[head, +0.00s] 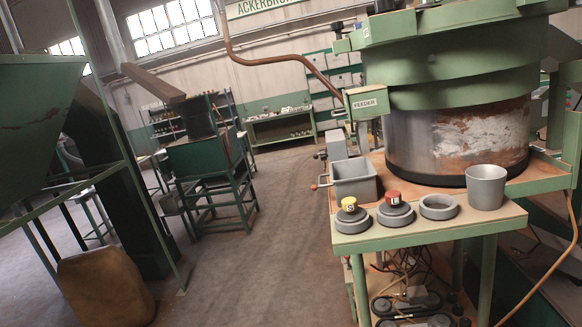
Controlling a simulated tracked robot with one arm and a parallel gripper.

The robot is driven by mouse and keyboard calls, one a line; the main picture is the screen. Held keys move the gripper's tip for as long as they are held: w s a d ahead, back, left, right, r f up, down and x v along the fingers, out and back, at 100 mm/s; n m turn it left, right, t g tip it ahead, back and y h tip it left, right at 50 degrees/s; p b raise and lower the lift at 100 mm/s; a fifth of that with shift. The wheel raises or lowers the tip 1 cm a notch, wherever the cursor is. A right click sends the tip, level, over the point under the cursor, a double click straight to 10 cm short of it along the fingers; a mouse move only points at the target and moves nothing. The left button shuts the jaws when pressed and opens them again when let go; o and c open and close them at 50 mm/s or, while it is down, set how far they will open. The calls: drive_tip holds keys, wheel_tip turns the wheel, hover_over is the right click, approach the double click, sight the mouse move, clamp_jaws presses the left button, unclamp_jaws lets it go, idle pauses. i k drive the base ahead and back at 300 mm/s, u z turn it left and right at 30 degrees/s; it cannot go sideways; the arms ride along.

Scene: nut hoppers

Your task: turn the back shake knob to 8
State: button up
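I cannot make out any knob marked "back shake", nor a dial scale or the number 8. A large green and bare-metal feeder drum (458,140) stands at the right on a green bench (440,225). A green box (366,103) labelled FEEDER is at its left side. On the bench front are a yellow-topped piece (350,204) and a red-topped piece (393,198), each on a round grey base; the marks on their tops are too small to read. My gripper is not in view.
A grey open bin (355,181), a grey ring (438,207) and a grey cup (487,187) stand on the bench. Cables and round dark parts lie below. A green hopper (35,105) and brown sack (106,290) are left. The middle floor (250,265) is clear.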

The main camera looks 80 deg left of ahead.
sight(323, 153)
drive_tip(key=u, duration=0.05)
drive_tip(key=k, duration=0.25)
drive_tip(key=u, duration=1.7)
drive_tip(key=i, duration=1.05)
drive_tip(key=z, duration=2.55)
drive_tip(key=k, duration=0.2)
drive_tip(key=u, duration=0.15)
